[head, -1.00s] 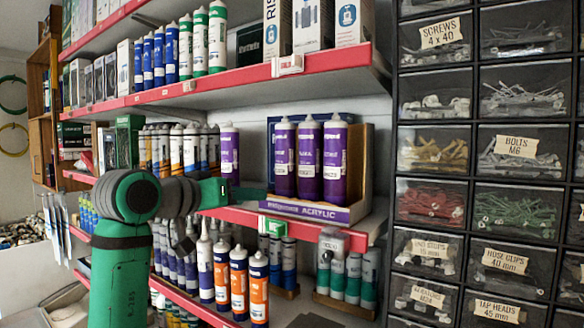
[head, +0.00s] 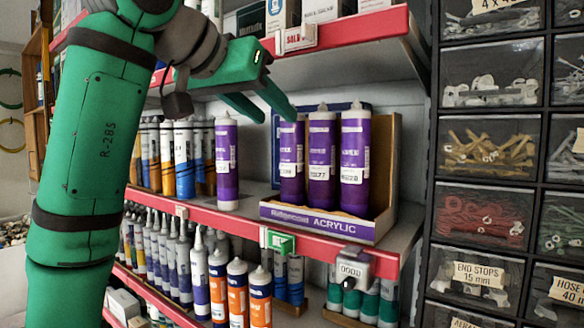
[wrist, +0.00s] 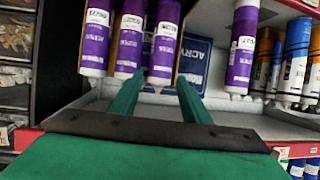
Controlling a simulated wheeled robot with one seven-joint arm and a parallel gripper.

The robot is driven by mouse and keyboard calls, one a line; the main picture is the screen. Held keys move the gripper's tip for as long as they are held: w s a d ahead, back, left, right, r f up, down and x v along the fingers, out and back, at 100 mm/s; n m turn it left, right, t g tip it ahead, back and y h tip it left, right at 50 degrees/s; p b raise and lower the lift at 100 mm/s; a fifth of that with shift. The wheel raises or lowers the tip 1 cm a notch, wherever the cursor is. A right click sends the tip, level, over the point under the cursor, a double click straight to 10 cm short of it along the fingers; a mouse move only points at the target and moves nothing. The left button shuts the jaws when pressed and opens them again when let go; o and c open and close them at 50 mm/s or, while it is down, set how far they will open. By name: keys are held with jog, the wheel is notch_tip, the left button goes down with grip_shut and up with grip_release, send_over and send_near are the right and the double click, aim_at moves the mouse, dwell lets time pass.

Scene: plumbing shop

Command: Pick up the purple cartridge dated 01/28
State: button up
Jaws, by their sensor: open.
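Three purple cartridges stand upright in an open cardboard display box (head: 318,220) marked ACRYLIC: left (head: 291,165), middle (head: 322,160) and right (head: 355,160). A fourth purple cartridge (head: 227,165) stands alone to their left. Each has a small white label; I cannot read the dates surely. My gripper (head: 278,119) is open and empty, its fingertips near the top of the left boxed cartridge. In the wrist view the row looks upside down and mirrored; that left cartridge (wrist: 164,45) shows between and beyond the fingers (wrist: 158,80), and the lone one (wrist: 241,50) is at right.
The red-edged upper shelf (head: 335,40) is above the cartridges. Other tubes (head: 184,160) crowd the shelf at left. Clear parts-drawers (head: 485,150) stand at right. Lower shelf tubes (head: 237,290) stand below. A gap lies between the lone cartridge and the box.

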aim_at(286, 127)
jog(key=x, duration=0.6)
jog(key=shift+w+d, duration=0.15)
jog(key=shift+d, duration=0.05)
jog(key=shift+w+f, duration=0.2)
jog(key=shift+w, duration=0.3)
jog(key=shift+s, duration=0.1)
jog(key=shift+c, duration=0.4)
grip_shut()
